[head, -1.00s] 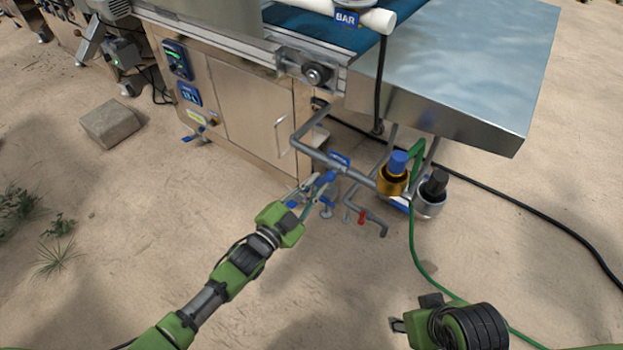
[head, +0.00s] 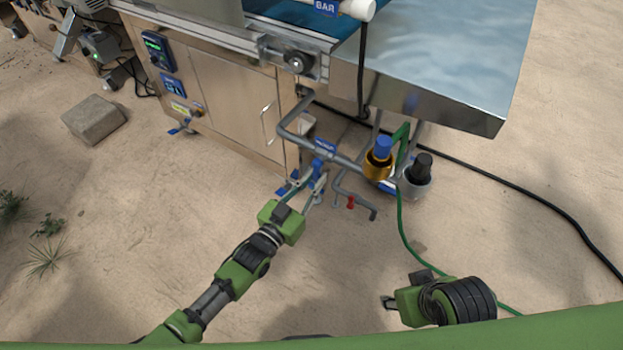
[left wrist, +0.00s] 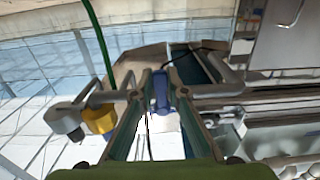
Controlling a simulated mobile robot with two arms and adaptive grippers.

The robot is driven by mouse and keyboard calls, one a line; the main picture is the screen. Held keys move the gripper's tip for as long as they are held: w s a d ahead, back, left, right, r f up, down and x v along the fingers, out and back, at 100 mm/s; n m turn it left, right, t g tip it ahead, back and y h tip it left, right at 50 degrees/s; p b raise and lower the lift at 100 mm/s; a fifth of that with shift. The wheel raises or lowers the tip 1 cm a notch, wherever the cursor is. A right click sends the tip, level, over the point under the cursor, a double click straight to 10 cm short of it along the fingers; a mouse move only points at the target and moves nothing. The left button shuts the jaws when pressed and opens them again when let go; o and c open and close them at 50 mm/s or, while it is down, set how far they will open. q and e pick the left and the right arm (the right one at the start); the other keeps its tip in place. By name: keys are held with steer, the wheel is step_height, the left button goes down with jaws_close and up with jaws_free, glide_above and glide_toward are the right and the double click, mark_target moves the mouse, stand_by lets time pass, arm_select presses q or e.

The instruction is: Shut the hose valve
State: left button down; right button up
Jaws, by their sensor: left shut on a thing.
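A grey pipe (head: 296,132) runs out from the machine's end, with a blue label whose text I cannot read. Below the label hangs a blue valve lever (head: 317,168). My left gripper (head: 316,187) is shut on this lever, and the lever (left wrist: 160,90) shows between the two fingers in the left wrist view. The fingers partly hide the lever in the head view. A small red-handled tap (head: 350,202) sits on a thinner pipe to the right, apart from my gripper. My right gripper (head: 388,303) is at the lower right, away from the pipes; its jaw opening is unclear.
A brass unit with a blue knob (head: 379,165) and a grey unit with a black knob (head: 419,180) stand right of the lever. A green hose (head: 401,220) hangs beside them. The metal table (head: 430,95) overhangs behind. Sandy ground in front is open.

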arm_select(q)
steer(key=shift+s+f, duration=0.1)
steer(key=shift+f, duration=0.05)
steer(key=c, duration=2)
jaws_free()
steer(key=v, duration=1.2)
